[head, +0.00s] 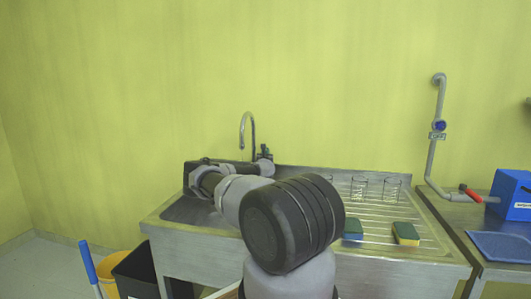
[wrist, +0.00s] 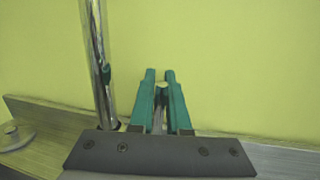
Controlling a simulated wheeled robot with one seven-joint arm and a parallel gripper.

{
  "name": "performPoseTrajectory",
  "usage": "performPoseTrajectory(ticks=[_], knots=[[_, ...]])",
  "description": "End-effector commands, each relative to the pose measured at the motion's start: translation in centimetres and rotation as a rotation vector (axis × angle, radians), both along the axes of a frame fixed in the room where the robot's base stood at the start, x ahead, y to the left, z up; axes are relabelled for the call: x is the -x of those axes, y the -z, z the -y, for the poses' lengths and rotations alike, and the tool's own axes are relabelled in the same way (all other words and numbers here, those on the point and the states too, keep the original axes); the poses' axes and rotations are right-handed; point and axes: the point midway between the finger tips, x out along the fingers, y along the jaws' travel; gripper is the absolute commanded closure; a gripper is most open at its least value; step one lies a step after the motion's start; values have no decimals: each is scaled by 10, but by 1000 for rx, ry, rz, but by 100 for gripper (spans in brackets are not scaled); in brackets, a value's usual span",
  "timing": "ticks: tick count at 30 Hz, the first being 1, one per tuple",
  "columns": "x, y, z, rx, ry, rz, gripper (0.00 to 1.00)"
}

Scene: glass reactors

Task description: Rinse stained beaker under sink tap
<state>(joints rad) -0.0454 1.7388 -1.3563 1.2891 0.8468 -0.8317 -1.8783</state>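The tap (head: 248,130) is a curved metal spout at the back of the steel sink (head: 185,212). Its upright pipe also shows in the wrist view (wrist: 99,65), left of my gripper. My gripper (wrist: 160,80) has two teal fingers pointing up, close together, with a small metal tap handle (wrist: 160,90) between them. The fingers look closed on it. My arm hides much of the basin. Clear glass beakers (head: 360,188) stand on the ribbed drainboard to the right; one is partly behind my arm. No stain can be made out on them, and no water is visible.
A grey pipe with a blue valve (head: 439,125) and a blue box (head: 511,193) are at the right. A black bin (head: 135,272) and a yellow bucket (head: 105,272) stand left of the sink.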

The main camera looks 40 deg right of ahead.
Motion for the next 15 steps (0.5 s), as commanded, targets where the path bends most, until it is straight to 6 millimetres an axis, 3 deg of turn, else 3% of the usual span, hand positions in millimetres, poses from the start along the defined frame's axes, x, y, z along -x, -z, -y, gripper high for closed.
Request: performPoseTrajectory(ticks=[1, 2, 15], knots=[[0, 1, 0, -1, 1, -2, 67], [0, 1, 0, -1, 1, -2, 56], [7, 2, -5, 1, 1, -2, 56]])
